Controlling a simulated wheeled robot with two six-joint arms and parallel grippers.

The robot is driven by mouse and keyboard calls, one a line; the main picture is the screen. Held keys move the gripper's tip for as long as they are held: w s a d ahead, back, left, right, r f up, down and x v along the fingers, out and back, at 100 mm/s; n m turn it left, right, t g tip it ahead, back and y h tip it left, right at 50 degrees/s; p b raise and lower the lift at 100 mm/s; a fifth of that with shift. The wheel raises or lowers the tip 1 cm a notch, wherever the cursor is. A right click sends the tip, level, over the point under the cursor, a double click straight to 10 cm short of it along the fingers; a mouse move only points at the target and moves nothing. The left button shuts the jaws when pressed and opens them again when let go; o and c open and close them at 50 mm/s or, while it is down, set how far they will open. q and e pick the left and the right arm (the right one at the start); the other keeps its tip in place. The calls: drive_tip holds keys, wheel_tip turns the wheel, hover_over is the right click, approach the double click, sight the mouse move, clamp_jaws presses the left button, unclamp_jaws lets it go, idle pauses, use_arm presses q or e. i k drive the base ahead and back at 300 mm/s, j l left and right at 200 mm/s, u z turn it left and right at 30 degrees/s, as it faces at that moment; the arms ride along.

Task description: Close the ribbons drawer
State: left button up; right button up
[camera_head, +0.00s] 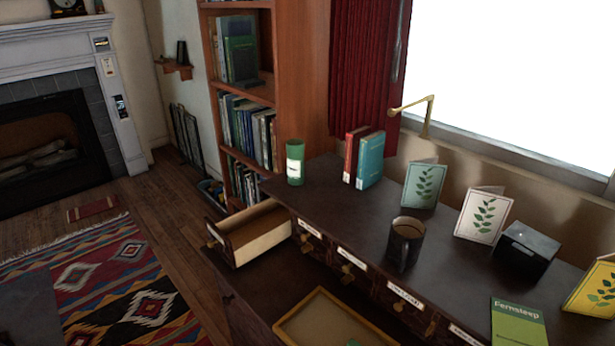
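A drawer (262,231) at the left end of the desk's drawer row is pulled well out, toward the left of the picture. Its pale inside looks empty, and a small brass knob (212,242) shows on its front. Its label cannot be read from here, so I cannot tell whether it is the ribbons drawer. The other drawers in the row look shut, with white labels (352,258) and brass knobs; their words are too small to read. Neither of my grippers is in view.
The dark desk top (330,205) holds a green can (295,162), two upright books (369,160), a dark mug (405,244), several cards and a black box (527,249). A yellow-rimmed tray (282,328) lies below the drawers. Open floor (165,220) lies left.

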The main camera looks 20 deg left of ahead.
sight(267, 222)
drive_tip(key=j+u, duration=0.1)
drive_tip(key=u, duration=0.3)
drive_tip(key=j+u, duration=0.1)
drive_tip(key=u, duration=0.25)
drive_tip(key=j+u, duration=0.1)
drive_tip(key=u, duration=0.3)
drive_tip(key=k+j, duration=0.05)
